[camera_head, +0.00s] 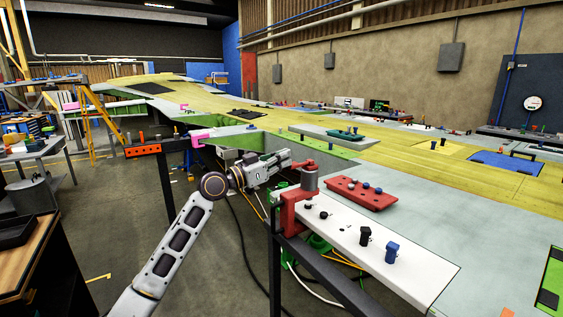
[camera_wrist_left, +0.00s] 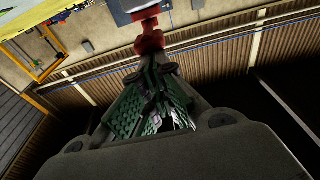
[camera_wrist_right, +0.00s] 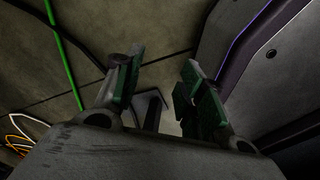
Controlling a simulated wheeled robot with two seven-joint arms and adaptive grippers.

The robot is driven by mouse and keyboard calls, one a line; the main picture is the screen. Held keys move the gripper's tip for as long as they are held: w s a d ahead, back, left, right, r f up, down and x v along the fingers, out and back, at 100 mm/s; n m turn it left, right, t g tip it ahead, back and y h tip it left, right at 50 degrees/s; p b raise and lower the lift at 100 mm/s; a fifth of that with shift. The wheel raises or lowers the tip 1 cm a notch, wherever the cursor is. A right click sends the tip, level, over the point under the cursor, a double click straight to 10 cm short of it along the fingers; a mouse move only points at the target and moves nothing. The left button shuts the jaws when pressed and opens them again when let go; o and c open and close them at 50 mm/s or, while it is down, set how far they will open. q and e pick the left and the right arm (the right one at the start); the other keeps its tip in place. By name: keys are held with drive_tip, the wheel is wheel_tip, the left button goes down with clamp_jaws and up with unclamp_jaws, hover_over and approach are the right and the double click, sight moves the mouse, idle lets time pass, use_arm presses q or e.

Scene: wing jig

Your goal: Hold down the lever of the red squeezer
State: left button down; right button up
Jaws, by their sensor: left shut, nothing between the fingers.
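The red squeezer (camera_head: 293,212) is clamped on the near left corner of the white plate, with a grey cylinder (camera_head: 311,178) on top. Its red lever (camera_head: 302,164) is at the top, beside the cylinder. My left gripper (camera_head: 284,158) is shut and empty, with its fingertips just left of the lever; I cannot tell whether they touch it. In the left wrist view the closed fingers (camera_wrist_left: 160,85) point at a red part of the squeezer (camera_wrist_left: 150,38). My right gripper (camera_wrist_right: 160,85) is open and empty, seen only in the right wrist view, above the floor.
The white plate (camera_head: 400,262) carries black and blue pegs. A red block with holes (camera_head: 362,193) lies behind it on the wing. An orange bar (camera_head: 143,150) on a post stands to the left. Cables hang below the plate, and the floor at left is open.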

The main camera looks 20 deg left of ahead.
use_arm(q)
drive_tip(key=r+b+v, duration=0.1)
drive_tip(key=v, duration=0.9)
drive_tip(key=shift+s+a+r+b, duration=0.15)
drive_tip(key=shift+s+r+b, duration=0.15)
drive_tip(key=shift+r, duration=0.35)
use_arm(e)
drive_tip(key=shift+w+a, duration=0.7)
drive_tip(key=shift+a, duration=0.2)
drive_tip(key=shift+w+a, duration=0.65)
drive_tip(key=shift+a, duration=0.25)
drive_tip(key=shift+s+d+f, duration=0.1)
drive_tip(key=shift+s, duration=0.05)
